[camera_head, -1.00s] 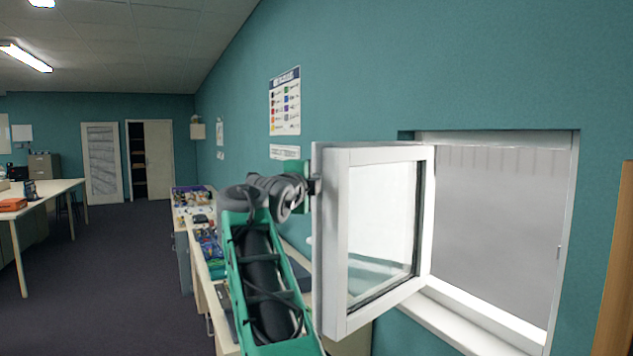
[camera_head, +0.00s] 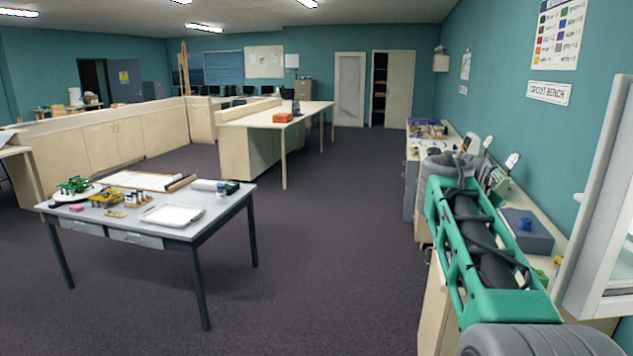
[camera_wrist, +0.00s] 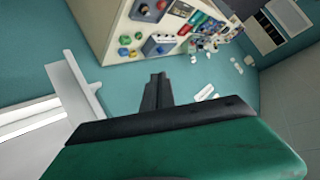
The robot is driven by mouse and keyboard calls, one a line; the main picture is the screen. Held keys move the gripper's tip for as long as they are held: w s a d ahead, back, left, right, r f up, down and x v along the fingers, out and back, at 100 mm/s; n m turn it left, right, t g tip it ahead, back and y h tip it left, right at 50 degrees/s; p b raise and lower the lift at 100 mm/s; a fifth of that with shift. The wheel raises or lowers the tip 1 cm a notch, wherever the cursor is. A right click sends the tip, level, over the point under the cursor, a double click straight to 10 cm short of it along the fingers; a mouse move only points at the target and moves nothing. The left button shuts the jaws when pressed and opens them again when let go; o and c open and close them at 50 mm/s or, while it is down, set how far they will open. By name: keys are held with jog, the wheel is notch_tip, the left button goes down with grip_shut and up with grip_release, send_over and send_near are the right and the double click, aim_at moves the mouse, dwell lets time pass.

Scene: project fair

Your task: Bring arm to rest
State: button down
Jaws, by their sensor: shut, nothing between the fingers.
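My arm (camera_head: 480,240), a green frame with grey joints and dark cables, reaches forward at the right of the head view, over the bench along the teal wall. In the wrist view my gripper (camera_wrist: 158,78) shows as two dark fingers pressed together, with nothing between them. In the head view I cannot make out the fingers at the arm's far end. The white-framed window sash (camera_head: 598,215) stands at the right edge, to the right of my arm, partly cut off. A pale frame also shows at the left of the wrist view (camera_wrist: 75,85).
The wall bench (camera_head: 432,295) runs under and beyond my arm, with a dark box (camera_head: 527,230) on it. A grey table (camera_head: 165,226) with small parts and a tray (camera_head: 173,214) stands at the left. The carpet (camera_head: 330,260) between is clear.

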jog(key=s+a+f+n+g+y, duration=0.1)
jog(key=s+a+f+n+y, duration=0.15)
jog(key=s+a+f, duration=0.4)
jog(key=s+a+f+n+g+y, duration=0.2)
jog(key=a+f+n, duration=0.15)
jog(key=f, duration=0.55)
jog(key=s+a+f+n+g+y, duration=0.1)
jog(key=s+a+f+n+y, duration=0.1)
jog(key=s+a+f+n, duration=0.4)
jog(key=s+a+f+n+g+y, duration=0.1)
jog(key=s+a+f, duration=0.4)
jog(key=s, duration=0.3)
jog(key=s+a+f+n+g+y, duration=0.1)
jog(key=s+a+f, duration=0.35)
jog(key=s, duration=0.25)
jog(key=shift+t, duration=0.8)
jog(key=r, duration=0.1)
jog(key=a+r, duration=0.1)
jog(key=r, duration=0.1)
jog(key=a+r, duration=0.1)
jog(key=r, duration=0.1)
jog(key=shift+w+a, duration=0.1)
jog(key=shift+a, duration=0.1)
